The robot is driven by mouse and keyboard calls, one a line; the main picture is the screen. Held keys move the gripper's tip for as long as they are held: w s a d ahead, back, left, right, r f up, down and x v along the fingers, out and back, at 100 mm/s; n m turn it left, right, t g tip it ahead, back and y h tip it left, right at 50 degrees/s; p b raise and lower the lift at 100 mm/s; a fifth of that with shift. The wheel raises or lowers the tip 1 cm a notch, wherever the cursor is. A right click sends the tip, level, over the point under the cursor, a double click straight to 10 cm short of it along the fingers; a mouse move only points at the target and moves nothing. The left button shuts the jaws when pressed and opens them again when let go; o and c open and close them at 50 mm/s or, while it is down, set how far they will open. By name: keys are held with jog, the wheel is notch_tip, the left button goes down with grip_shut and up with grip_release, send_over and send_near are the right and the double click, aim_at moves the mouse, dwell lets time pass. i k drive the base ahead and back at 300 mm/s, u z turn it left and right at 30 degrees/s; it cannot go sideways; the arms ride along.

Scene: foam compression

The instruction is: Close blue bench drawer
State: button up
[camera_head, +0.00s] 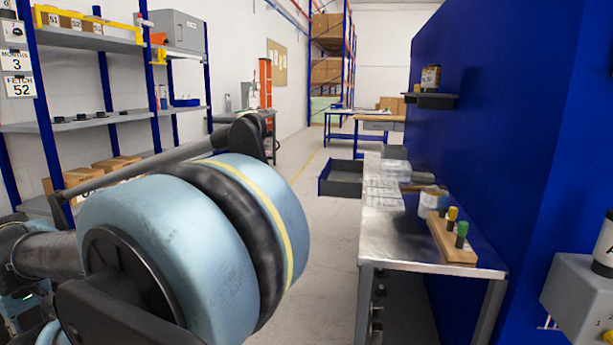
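An open drawer (342,182) with dark grey walls and a blue front sticks out to the left, beside the metal-topped bench, around the middle of the view. Its inside looks empty from here. My arm fills the left and centre foreground, with a large light-blue joint hiding part of the floor and shelving. I cannot make out the fingers of my gripper. No part of my arm is seen touching the drawer.
The metal bench (404,238) holds a wooden block with coloured-handled tools (451,238) and a can (432,202). A tall blue panel (490,120) stands behind it. Grey shelving (75,124) lines the left wall. Floor (318,265) between my arm and bench is clear.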

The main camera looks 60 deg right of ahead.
aim_at(351, 170)
jog(key=i, duration=1.15)
jog(key=z, duration=3.2)
jog(key=k, duration=0.4)
jog(key=u, duration=0.75)
jog(key=i, duration=1.05)
